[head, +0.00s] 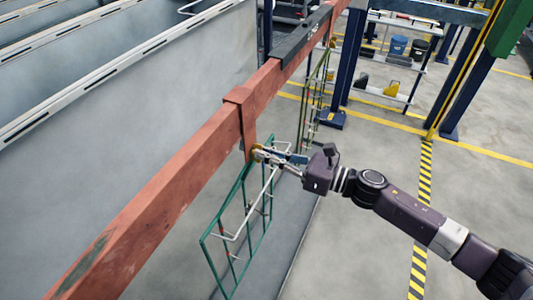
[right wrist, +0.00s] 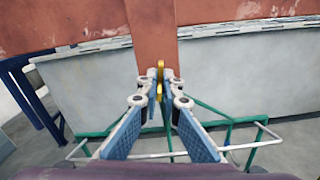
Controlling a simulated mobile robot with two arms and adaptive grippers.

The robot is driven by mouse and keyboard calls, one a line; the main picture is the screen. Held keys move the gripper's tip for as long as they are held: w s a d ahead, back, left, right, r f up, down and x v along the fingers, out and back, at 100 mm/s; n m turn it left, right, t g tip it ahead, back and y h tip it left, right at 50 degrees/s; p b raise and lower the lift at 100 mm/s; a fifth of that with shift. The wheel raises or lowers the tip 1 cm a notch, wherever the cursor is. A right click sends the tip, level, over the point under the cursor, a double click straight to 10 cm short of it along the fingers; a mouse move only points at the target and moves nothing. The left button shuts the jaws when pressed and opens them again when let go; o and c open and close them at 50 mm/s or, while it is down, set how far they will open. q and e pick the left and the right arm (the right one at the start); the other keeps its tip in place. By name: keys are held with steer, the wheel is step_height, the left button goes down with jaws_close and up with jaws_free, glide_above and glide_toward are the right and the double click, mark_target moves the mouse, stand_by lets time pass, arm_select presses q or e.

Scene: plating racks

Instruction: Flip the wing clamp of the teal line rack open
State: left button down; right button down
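The teal line rack (head: 236,222) is a green wire frame hanging below the red-brown beam in the head view. Its bars also show low in the right wrist view (right wrist: 228,122). The yellow wing clamp (head: 258,153) sits at the rack's top, against the beam's hanging post. In the right wrist view the clamp (right wrist: 160,76) stands upright and edge-on between my fingertips. My right gripper (head: 262,155) reaches in from the right. Its fingertips (right wrist: 160,80) are close together on both sides of the clamp and look shut on it. My left gripper is out of view.
The red-brown beam (head: 170,200) runs diagonally, its post (head: 248,132) reaching down to the clamp. Large grey tanks (head: 190,70) stand behind it. Another wire rack (head: 314,100) hangs farther along. The floor (head: 370,240) on the right is open, with a striped line.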

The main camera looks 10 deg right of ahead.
steer(key=shift+m, duration=0.3)
steer(key=m, duration=0.7)
steer(key=shift+w+d+p, duration=0.1)
steer(key=shift+w+p, duration=0.05)
steer(key=shift+p, duration=0.25)
steer(key=m+p, duration=0.1)
steer(key=m, duration=0.3)
steer(key=shift+f+m, duration=0.1)
steer(key=shift+m, duration=0.3)
steer(key=shift+f+m+p, duration=0.15)
steer(key=shift+m+p, duration=0.5)
steer(key=shift+m, duration=1.15)
steer(key=c, duration=2.2)
jaws_free()
steer(key=shift+o, duration=0.2)
steer(key=shift+d, duration=0.1)
